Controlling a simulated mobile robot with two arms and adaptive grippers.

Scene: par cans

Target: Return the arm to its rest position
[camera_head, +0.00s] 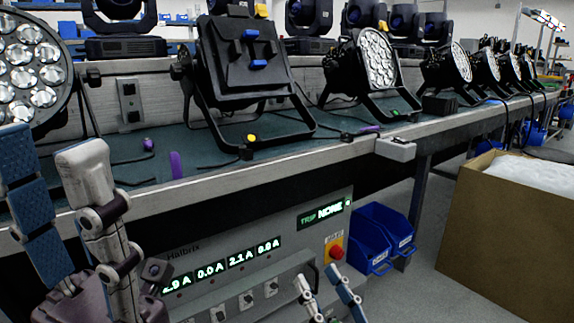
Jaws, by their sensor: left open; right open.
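My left gripper (47,150) stands large at the left edge, fingers pointing up and spread apart with nothing between them. One finger shows a blue ribbed pad, the other a pale grey back. It is in front of the bench edge and covers part of it. My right gripper (318,276) shows only its fingertips at the bottom centre, in front of the power unit. The tips are apart and empty; the rest of it is cut off by the frame.
Par cans (240,75) stand in a row on the bench (335,135). A power unit (255,255) with green readouts sits below. Blue bins (378,240) stand right of it. A cardboard box (515,235) fills the right side. Purple items lie on the bench.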

